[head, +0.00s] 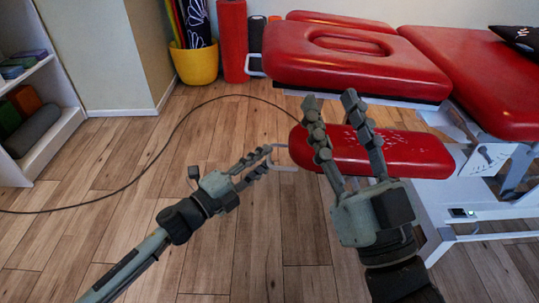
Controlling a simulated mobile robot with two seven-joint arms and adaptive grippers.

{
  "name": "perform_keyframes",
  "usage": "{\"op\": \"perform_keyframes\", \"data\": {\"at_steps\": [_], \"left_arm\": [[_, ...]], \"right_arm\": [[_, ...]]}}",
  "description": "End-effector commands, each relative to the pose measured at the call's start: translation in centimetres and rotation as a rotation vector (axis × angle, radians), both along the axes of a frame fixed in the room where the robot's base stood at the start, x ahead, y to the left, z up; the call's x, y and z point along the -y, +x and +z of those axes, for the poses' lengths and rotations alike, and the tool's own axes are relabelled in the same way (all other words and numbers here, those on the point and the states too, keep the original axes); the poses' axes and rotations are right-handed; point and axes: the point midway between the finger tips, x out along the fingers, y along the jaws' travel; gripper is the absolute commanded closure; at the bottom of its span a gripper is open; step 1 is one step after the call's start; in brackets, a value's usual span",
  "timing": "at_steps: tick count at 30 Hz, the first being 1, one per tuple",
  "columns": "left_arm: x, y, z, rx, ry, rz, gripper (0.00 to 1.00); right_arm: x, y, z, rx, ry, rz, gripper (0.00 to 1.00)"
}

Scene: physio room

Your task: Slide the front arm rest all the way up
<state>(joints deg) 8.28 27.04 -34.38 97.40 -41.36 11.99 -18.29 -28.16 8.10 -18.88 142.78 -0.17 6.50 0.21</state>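The front arm rest (415,152) is a red padded cushion with pale specks on top, low beside the white frame of the red treatment table. A thin grey bracket (285,167) shows at its left end. My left gripper (268,160) is beside that bracket, with its fingers parted and pointing at it; I cannot tell whether they touch it. My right gripper (331,101) is open, its fingers spread and empty. They cover part of the arm rest's left half in the picture. The arm rest's mount is mostly hidden under the cushion.
The red table's head section (350,70) has an oval opening and overhangs behind the arm rest. The white frame (465,210) stands at the right. A black cable (150,165) crosses the floor. A yellow pot (195,63) and a white shelf (60,130) stand behind.

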Motion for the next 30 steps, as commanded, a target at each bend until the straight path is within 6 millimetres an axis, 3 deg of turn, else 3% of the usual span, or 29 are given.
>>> {"op": "perform_keyframes", "data": {"at_steps": [6,15,22,30], "left_arm": [[1.5,1.6,0.2,-0.001,-0.002,0.002,0.71],[1.7,1.7,0.1,-0.003,-0.003,0.002,0.71],[1.7,1.7,0.1,-0.002,-0.002,0.002,0.99],[1.7,1.7,0.1,-0.002,-0.002,0.002,1.00]], "right_arm": [[0.1,-0.1,0.1,0.011,0.004,-0.002,0.60],[0.1,-0.1,0.1,0.013,0.005,-0.002,0.60],[0.1,-0.1,0.1,0.013,0.005,-0.002,0.60],[0.1,0.0,0.1,0.012,0.004,-0.002,0.60]]}}
